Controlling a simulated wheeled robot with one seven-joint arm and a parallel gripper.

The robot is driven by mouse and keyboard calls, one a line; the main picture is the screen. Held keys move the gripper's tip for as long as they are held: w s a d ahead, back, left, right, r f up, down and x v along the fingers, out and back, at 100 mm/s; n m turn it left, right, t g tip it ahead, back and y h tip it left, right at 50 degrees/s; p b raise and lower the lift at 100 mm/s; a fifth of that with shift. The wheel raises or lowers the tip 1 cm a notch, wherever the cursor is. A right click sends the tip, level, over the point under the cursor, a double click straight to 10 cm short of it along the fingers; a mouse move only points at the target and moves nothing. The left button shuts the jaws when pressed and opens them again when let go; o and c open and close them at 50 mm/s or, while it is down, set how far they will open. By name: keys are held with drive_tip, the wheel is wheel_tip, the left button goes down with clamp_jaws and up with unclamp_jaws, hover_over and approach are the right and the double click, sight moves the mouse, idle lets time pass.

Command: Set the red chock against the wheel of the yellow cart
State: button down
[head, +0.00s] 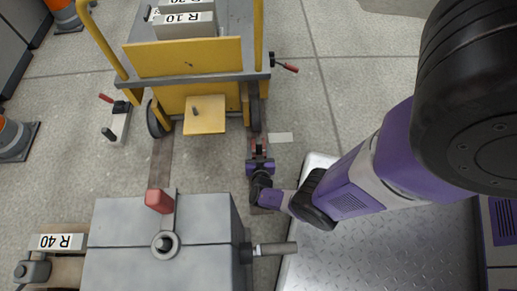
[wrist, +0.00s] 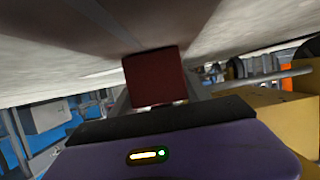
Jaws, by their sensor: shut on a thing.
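The yellow cart (head: 190,58) stands at the top of the head view. Its dark right wheel (head: 255,115) and left wheel (head: 156,120) show beneath the deck. My gripper (head: 258,154) is low over the floor track, just in front of the right wheel. It is shut on the red chock (head: 258,147), of which only a small part shows there. In the wrist view the chock (wrist: 155,77) is a dark red block held beyond the purple gripper body, close to the floor. I cannot tell whether the chock touches the wheel.
A tread plate (head: 370,255) lies under my arm. Bare floor (head: 340,80) is right of the cart.

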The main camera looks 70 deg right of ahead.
drive_tip(key=shift+c, duration=2.2)
unclamp_jaws()
drive_tip(key=shift+f, duration=0.1)
drive_tip(key=p+v, duration=0.3)
drive_tip(key=v, duration=0.3)
drive_tip(key=shift+a+r, duration=0.2)
drive_tip(key=shift+s+a+r, duration=0.15)
drive_tip(key=shift+s+a, duration=0.15)
drive_tip(key=shift+a, duration=0.35)
